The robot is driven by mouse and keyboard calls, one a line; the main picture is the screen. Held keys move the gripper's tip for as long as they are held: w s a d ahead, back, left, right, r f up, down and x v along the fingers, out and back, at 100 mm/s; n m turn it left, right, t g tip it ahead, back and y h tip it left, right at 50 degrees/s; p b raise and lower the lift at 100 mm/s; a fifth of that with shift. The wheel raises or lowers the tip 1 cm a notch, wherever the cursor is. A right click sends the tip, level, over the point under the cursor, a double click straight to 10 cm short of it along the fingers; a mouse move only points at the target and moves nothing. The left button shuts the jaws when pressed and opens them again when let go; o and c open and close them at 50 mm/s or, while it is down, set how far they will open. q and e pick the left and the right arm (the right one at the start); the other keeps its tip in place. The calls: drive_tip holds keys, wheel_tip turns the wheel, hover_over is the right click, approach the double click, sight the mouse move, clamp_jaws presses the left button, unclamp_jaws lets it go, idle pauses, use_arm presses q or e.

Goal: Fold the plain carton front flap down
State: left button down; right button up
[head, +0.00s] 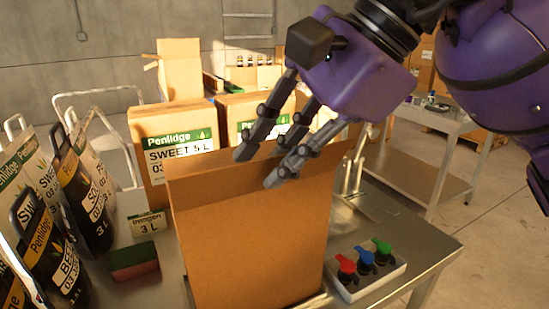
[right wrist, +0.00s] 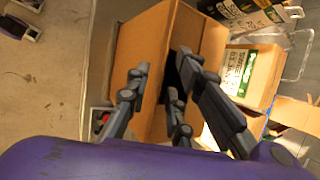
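The plain carton (head: 250,255) is brown and stands upright on the metal table, its broad side facing me. A darker flap band (head: 205,190) runs along its top; I cannot tell for sure which flap this is. My right gripper (head: 257,168) reaches in from the upper right, with its spread fingers over the carton's top edge. In the right wrist view, the carton (right wrist: 148,48) shows a dark gap at its top, and the fingers (right wrist: 160,82) are apart around that area. Contact with the flap is unclear. My left gripper is not in view.
Labelled Penlidge cartons (head: 168,125) stand behind. Dark labelled pouches (head: 82,190) crowd the left, near a green and red sponge-like block (head: 133,262). A white tray with red, blue and green caps (head: 365,268) sits at right. A metal shelf cart (head: 435,120) stands beyond.

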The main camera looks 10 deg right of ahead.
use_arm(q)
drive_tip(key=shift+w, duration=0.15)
use_arm(e)
drive_tip(key=shift+a+f, duration=0.15)
drive_tip(key=shift+f, duration=0.1)
